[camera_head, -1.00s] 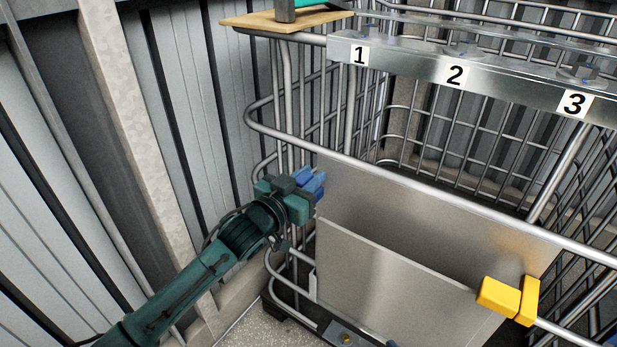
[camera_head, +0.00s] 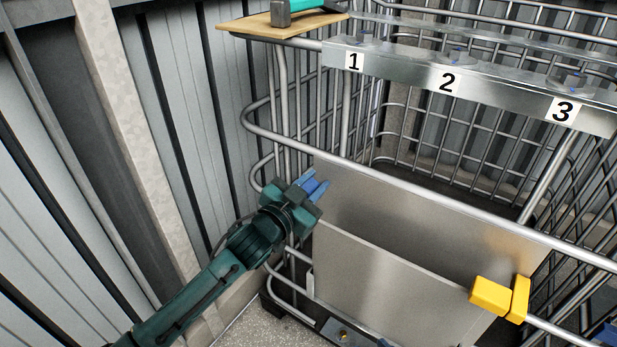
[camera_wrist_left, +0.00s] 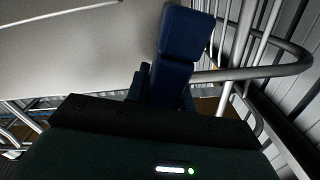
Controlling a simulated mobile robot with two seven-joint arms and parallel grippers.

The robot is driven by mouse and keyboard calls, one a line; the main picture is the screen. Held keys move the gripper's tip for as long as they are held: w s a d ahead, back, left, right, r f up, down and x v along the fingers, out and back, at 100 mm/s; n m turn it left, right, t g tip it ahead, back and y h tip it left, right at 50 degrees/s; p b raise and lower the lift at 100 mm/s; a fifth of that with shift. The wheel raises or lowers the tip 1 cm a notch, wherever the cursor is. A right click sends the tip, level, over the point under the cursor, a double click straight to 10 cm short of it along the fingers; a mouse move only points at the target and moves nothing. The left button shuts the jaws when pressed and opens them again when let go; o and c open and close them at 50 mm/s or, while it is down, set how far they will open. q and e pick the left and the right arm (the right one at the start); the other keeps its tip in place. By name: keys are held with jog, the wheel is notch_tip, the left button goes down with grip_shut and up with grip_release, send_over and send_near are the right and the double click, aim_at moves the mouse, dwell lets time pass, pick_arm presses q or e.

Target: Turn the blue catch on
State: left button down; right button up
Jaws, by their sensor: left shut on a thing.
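The blue catch (camera_head: 315,188) is at the left upright edge of the grey metal panel, just below the cage's front rail. My left gripper (camera_head: 305,190) comes in from the lower left and is shut on the catch, hiding part of it. In the left wrist view the blue catch (camera_wrist_left: 182,45) stands up between the dark fingers, in front of the grey panel. My right gripper is not in view.
A yellow catch (camera_head: 499,298) sits at the panel's (camera_head: 410,205) right side. A shelf strip (camera_head: 400,65) numbered 1, 2, 3 crosses above. A wooden board (camera_head: 270,24) bears a hammer-like tool (camera_head: 300,12) at the upper left. A ribbed wall (camera_head: 165,130) stands close on the left.

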pick_arm(q)
jog(key=shift+s+d+f+m, duration=0.15)
jog(key=shift+s+d+m, duration=0.1)
jog(key=shift+m, duration=0.45)
jog(key=shift+s+d+f+m, duration=0.15)
jog(key=shift+d+f+m, duration=0.15)
jog(key=shift+m, duration=0.6)
jog(key=c, duration=1.2)
grip_release()
jog(key=shift+s+p, duration=0.1)
jog(key=shift+p, duration=0.2)
jog(key=v, duration=1.3)
